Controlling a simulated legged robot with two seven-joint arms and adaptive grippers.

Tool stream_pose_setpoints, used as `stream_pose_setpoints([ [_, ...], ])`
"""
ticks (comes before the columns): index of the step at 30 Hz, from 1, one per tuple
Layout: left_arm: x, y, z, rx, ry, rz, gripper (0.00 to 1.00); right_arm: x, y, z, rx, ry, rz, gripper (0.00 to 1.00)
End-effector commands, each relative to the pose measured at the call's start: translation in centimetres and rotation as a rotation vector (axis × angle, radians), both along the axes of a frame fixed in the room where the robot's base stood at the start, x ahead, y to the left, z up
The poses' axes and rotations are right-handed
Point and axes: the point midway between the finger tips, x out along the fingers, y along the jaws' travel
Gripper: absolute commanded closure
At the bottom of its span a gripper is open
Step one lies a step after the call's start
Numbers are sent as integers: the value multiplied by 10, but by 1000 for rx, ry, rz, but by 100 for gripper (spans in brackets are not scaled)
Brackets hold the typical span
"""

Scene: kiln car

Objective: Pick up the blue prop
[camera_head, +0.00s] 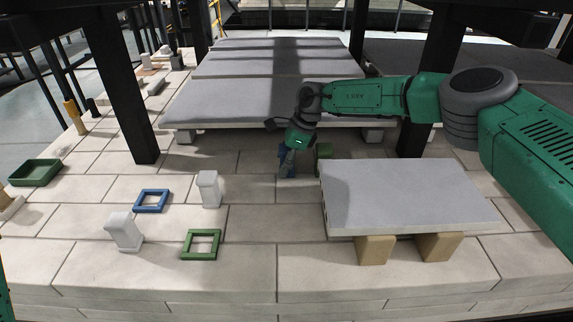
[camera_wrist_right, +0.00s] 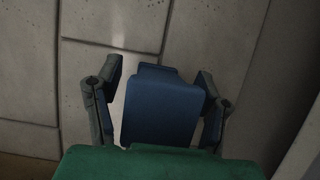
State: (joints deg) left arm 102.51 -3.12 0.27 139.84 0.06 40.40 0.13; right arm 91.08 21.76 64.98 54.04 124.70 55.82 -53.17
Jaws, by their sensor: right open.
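The blue prop (camera_head: 286,163) stands on the pale brick deck between the low slab and the big grey slabs behind. In the right wrist view the blue prop (camera_wrist_right: 160,108) fills the middle, between the two dark fingers. My right gripper (camera_head: 291,150) is over the prop, and its fingers (camera_wrist_right: 158,82) are open on either side of it. A gap shows at the left finger; contact at the right finger is unclear. The prop's lower part is hidden in the wrist view. My left gripper is not in view.
A green prop (camera_head: 324,150) stands just right of the blue one. A grey slab (camera_head: 410,190) on tan props (camera_head: 375,249) lies in front right. Blue (camera_head: 139,207) and green (camera_head: 184,246) square frames and white props (camera_head: 209,188) stand left. A black post (camera_head: 128,95) rises behind.

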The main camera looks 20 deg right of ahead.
Motion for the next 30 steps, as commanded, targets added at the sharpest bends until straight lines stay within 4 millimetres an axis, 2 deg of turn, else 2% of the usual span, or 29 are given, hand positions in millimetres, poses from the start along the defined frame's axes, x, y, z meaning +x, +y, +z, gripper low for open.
stream_pose_setpoints([
  [4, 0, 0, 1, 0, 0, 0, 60, 0, 0, 2, 1, -1, 0, 38],
  [5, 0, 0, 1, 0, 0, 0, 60, 0, 0, 2, 1, -1, 0, 45],
  [9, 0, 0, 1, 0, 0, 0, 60, 0, 0, 2, 0, -1, 0, 94],
  [20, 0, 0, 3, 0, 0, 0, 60, 1, 0, 7, 1, -2, 1, 95],
  [23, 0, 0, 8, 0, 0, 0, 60, 1, 0, 22, 0, -4, 1, 95],
  [30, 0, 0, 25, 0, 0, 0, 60, 1, 0, 72, 2, -4, 0, 95],
])
